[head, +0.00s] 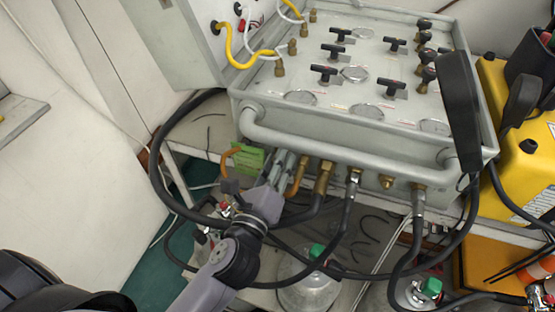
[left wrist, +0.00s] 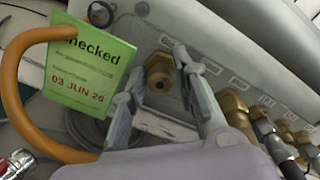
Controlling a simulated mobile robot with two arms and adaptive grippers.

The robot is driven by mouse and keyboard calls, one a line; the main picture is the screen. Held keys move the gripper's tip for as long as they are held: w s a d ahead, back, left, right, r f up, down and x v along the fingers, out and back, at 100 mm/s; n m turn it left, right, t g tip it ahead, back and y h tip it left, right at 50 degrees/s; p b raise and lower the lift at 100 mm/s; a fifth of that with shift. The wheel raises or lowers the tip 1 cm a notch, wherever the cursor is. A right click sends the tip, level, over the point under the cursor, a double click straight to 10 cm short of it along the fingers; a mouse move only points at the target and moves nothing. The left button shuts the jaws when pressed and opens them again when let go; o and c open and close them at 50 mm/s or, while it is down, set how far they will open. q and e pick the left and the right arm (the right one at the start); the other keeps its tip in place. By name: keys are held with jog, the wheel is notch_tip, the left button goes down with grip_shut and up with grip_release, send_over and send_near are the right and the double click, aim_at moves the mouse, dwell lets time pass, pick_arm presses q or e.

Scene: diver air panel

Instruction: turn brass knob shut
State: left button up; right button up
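A brass hexagonal knob or fitting (left wrist: 158,75) with a dark centre sits on the grey panel's front face in the left wrist view. My left gripper (left wrist: 160,62) is open, its two grey fingers on either side of this brass piece. A gap shows on both sides, and I cannot tell how far off the tips are in depth. In the head view my left gripper (head: 280,165) is at the panel's lower front left and hides that brass piece. A green "Checked" tag (left wrist: 88,66) hangs beside the left finger; it also shows in the head view (head: 249,158). My right gripper is not visible.
An orange hose (left wrist: 30,100) loops close to the left finger. Brass hose fittings (head: 323,178) line the panel front to the right, with black hoses hanging below. A grey rail (head: 340,148) runs above them. Yellow equipment (head: 520,150) stands at the right.

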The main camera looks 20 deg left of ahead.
pick_arm(q)
jog(key=c, duration=0.5)
grip_shut()
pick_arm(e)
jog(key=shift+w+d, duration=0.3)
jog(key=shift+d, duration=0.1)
